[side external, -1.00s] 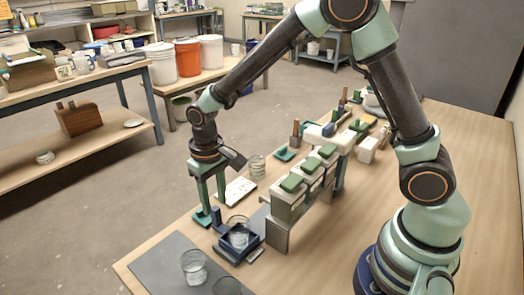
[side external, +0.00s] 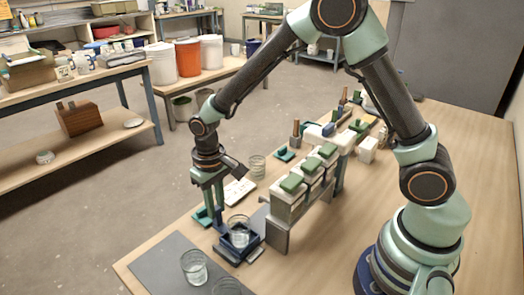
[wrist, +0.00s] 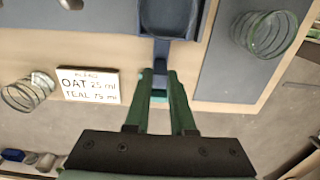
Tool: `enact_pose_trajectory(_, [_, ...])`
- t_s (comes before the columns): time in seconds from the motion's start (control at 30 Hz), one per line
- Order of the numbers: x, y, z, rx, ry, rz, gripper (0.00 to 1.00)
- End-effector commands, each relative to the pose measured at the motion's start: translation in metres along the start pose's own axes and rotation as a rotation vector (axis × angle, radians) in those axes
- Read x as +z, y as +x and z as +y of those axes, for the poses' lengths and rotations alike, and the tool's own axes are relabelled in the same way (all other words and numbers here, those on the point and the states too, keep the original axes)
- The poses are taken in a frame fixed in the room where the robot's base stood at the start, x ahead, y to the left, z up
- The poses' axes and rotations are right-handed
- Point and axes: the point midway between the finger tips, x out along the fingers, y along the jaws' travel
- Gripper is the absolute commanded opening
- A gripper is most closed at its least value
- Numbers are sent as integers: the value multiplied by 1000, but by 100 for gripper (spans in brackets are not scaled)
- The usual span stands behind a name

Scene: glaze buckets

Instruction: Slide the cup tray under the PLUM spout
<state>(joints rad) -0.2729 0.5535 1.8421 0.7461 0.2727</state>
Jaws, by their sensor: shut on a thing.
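The cup tray (side external: 250,258) is dark blue and sits at the near end of the dispenser stand, with a clear cup (side external: 239,229) in it. In the wrist view the tray (wrist: 168,31) is cut off at the top, and its blue handle tab (wrist: 161,52) runs down to my gripper (wrist: 160,82). My gripper (side external: 214,225) is low over the bench, its fingers close together on the handle. The stand's boxes (side external: 290,208) with green lids stand in a row to the right of the tray. Spouts are hidden; no PLUM label is readable.
A card (wrist: 90,85) reads OAT 25 ml, TEAL 75 ml. A clear glass (side external: 257,167) stands behind it. Clear cups (side external: 194,266) stand on a grey mat (side external: 160,262) in front. A teal piece (side external: 202,217) sits close beside my fingers.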

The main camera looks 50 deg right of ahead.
Motion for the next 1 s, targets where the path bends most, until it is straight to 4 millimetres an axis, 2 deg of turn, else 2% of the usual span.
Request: enact_pose_trajectory(1.0, [-1,-1,66,0,3,2,0])
